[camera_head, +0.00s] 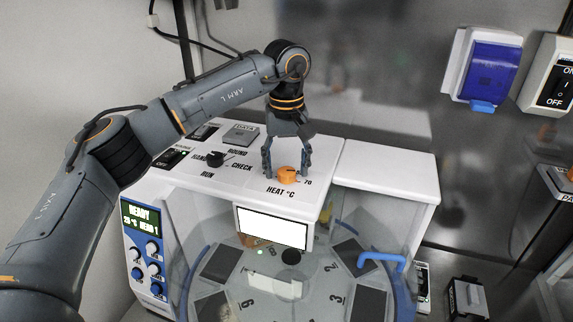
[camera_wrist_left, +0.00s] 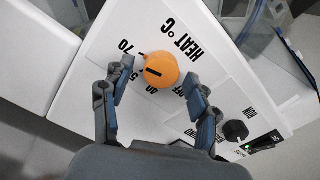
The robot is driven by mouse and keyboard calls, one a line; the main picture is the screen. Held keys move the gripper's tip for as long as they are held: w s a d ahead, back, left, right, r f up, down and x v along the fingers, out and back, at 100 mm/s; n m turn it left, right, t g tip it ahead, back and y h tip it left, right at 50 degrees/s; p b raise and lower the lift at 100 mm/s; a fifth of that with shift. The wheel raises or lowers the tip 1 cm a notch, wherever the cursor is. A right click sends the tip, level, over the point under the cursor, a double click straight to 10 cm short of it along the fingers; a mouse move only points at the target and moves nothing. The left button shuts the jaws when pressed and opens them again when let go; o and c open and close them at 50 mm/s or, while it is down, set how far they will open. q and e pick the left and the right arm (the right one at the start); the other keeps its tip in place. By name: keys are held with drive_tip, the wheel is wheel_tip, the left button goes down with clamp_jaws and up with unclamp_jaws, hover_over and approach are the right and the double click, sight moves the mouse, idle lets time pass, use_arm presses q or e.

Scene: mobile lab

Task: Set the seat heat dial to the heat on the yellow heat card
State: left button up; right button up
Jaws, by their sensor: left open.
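The orange heat dial (camera_head: 287,174) sits on the white machine top beside the printed "HEAT °C". It also shows in the left wrist view (camera_wrist_left: 163,66), with a black line across it. "70" is readable beside it; other marks are partly hidden by my fingers, so I cannot tell the exact setting. My left gripper (camera_head: 286,167) is open above the dial, one finger on each side; in the wrist view its fingertips (camera_wrist_left: 156,79) seem apart from the dial. My right gripper is out of view. I see no yellow heat card.
A black selector knob (camera_head: 215,159) stands left of the dial. Below is a transparent round lid (camera_head: 265,285) with a blue handle (camera_head: 381,259). A panel with blue knobs (camera_head: 153,247) reads "READY". A blue-covered box (camera_head: 490,70) and an ON/OFF switch (camera_head: 557,84) hang at right.

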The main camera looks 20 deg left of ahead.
sight(286, 170)
use_arm(q)
wheel_tip(286, 170, up, 12)
idle(0.6)
drive_tip(key=shift+s+f, duration=0.1)
